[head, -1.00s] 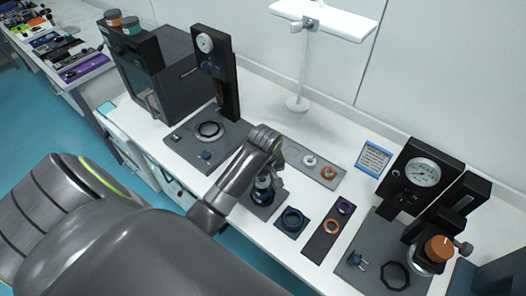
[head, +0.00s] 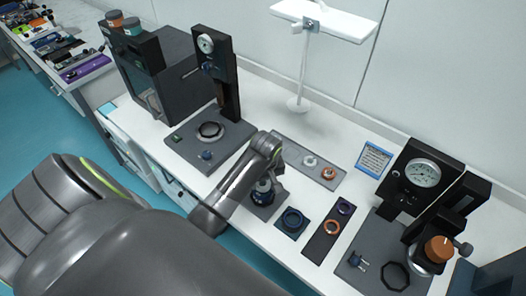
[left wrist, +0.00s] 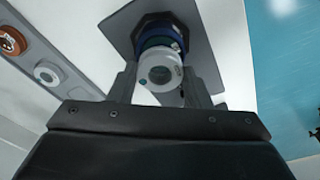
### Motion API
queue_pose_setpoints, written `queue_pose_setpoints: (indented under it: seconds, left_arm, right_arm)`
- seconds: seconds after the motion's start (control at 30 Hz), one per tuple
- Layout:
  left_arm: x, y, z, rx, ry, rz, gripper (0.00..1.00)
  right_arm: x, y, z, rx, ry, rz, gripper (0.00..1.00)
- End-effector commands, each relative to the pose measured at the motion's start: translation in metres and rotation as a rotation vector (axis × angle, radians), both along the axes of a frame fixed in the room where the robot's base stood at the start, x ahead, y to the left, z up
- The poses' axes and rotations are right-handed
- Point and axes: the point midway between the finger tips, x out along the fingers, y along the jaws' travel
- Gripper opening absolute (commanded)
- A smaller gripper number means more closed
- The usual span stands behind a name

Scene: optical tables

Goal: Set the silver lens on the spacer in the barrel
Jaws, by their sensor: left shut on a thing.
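The silver lens (left wrist: 160,72), a pale ring with a glassy centre, is between the fingers of my left gripper (left wrist: 160,88) in the left wrist view. The gripper is shut on it. Right beyond it is the barrel (left wrist: 158,35), with a blue rim, on a dark plate. The lens lines up roughly with the barrel mouth; I cannot tell whether they touch. In the head view my left gripper (head: 264,178) points down over the barrel (head: 263,197) and partly hides it. The spacer inside the barrel is hidden. My right gripper is out of view.
A grey tray (head: 296,150) behind holds a silvery ring (head: 310,160) and a copper ring (head: 328,173). A dark blue ring (head: 292,219) and a dark strip (head: 318,247) with two rings lie right. Gauge stands (head: 218,75) (head: 412,160) flank the work area.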

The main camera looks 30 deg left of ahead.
Motion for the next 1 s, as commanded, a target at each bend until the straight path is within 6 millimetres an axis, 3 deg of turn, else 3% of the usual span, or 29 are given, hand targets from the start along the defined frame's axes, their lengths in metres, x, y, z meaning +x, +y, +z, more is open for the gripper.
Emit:
queue_pose_setpoints:
  seconds: [1.0]
  left_arm:
    - [-0.0004, -0.0002, -0.0110, 0.001, 0.001, 0.000, 0.21]
  right_arm:
    - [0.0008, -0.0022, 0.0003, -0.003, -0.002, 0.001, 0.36]
